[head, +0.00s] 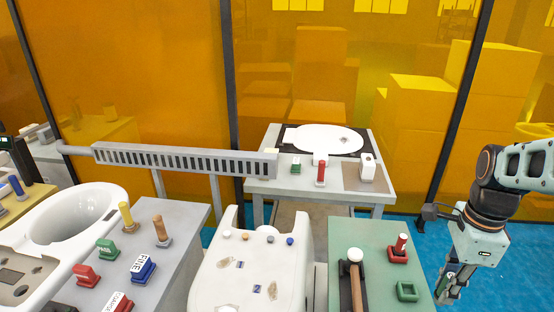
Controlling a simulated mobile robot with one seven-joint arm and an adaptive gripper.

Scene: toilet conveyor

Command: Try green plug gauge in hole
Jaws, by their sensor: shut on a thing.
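My gripper (452,284) is at the lower right, pointing down, just right of the green-topped table (370,234). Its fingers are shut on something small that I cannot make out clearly. A square green holder (407,291) on that table looks empty, in line with the green plug gauge being in my gripper. A red plug gauge (401,243) stands in a red holder near it. A white toilet (225,285) is in front, left of the green table. Small marks and coloured round pieces show on it, but I cannot tell which spot is the hole.
A hammer (356,275) lies on a dark strip on the green table. A grey table (185,222) at left holds stamps and wooden-handled tools. A back table (262,186) carries a white toilet lid (325,138). Blue floor (430,238) is open around my arm.

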